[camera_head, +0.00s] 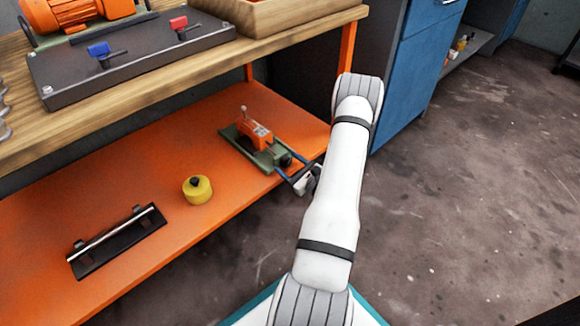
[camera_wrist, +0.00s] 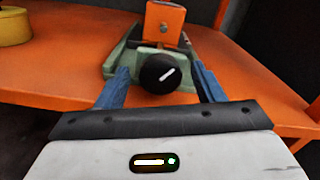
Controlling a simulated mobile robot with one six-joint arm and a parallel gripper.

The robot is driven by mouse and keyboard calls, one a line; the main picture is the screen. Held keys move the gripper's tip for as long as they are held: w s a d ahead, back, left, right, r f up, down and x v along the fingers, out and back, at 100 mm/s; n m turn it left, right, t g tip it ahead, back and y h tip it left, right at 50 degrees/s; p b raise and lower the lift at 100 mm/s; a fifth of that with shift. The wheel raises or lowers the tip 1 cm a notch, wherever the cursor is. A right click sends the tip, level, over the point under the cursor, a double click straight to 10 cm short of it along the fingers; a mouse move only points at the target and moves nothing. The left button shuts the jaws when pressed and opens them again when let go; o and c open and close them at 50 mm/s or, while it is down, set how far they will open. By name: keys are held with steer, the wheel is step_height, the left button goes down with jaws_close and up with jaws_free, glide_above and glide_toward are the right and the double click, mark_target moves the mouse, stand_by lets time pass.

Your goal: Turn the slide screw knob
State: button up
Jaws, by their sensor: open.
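The slide screw knob (camera_wrist: 160,73) is black and round with a white mark slanting up to the right. It sits on the near end of a green slide base (camera_wrist: 121,59) that carries an orange block (camera_wrist: 164,22). In the head view the knob (camera_head: 285,160) is small and dark, at the right end of the green base, on the orange shelf. My gripper (camera_wrist: 163,85) is open. Its blue fingers stand left and right of the knob in the wrist view, with gaps on both sides. I cannot tell whether the fingertips reach past the knob's face.
A yellow cylinder (camera_head: 197,189) and a black plate with a metal bar (camera_head: 117,241) stand on the orange shelf (camera_head: 140,178). A wooden bench top (camera_head: 130,104) overhangs the shelf. An orange post (camera_head: 347,52) and a blue cabinet (camera_head: 415,75) stand behind my arm. The floor at right is clear.

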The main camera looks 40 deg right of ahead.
steer(key=shift+c, duration=0.2)
steer(key=c, duration=0.9)
steer(key=shift+c, duration=0.2)
steer(key=shift+m, duration=0.3)
steer(key=m+p, duration=0.3)
steer(key=m, duration=0.1)
steer(key=shift+r, duration=0.15)
steer(key=m+p, duration=0.3)
steer(key=m, duration=0.2)
steer(key=shift+m, duration=0.4)
steer(key=shift+w, duration=0.1)
steer(key=o, duration=1)
steer(key=shift+f, duration=0.2)
